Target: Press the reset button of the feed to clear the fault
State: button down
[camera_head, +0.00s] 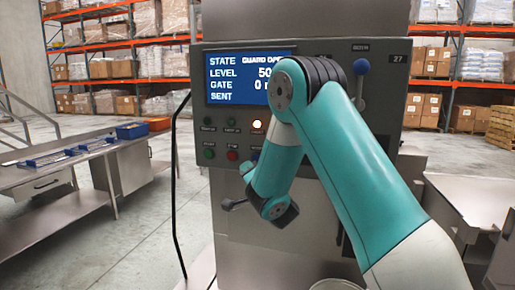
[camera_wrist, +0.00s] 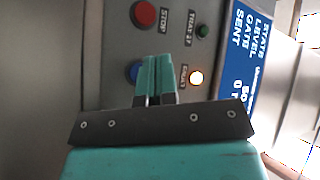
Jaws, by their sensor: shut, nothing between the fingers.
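The feed's grey control panel (camera_head: 185,62) carries a blue screen (camera_head: 235,78) whose state line, partly covered by my arm, begins with "GUARD". In the wrist view a blue button (camera_wrist: 134,72) sits just left of my gripper (camera_wrist: 157,60), partly covered by its finger. Its label is hidden. My gripper's teal fingers are together and empty, in front of the panel; I cannot tell whether they touch it. A lamp labelled FAULT (camera_wrist: 196,78) is lit, just right of the fingertips. In the head view my arm hides the gripper's tips and most of the blue button.
A red button (camera_wrist: 144,14) is beside the blue one, with a green button (camera_head: 209,153) farther along the row. A blue-knobbed lever (camera_head: 361,68) stands at the panel's right. A steel table (camera_head: 40,178) stands left. A black cable (camera_head: 174,190) hangs at the panel's left.

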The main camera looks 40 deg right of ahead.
jog(key=shift+w+d+p, duration=0.6)
jog(key=shift+d+p, duration=0.25)
jog(key=shift+p, duration=0.7)
jog(key=shift+w+d+p, duration=0.55)
jog(key=shift+d+p, duration=0.25)
jog(key=shift+p, duration=0.75)
jog(key=shift+w+d+r+p, duration=0.1)
jog(key=shift+w+d+p, duration=0.1)
jog(key=shift+p, duration=0.55)
jog(key=shift+d+p, duration=0.1)
jog(key=shift+p, duration=0.2)
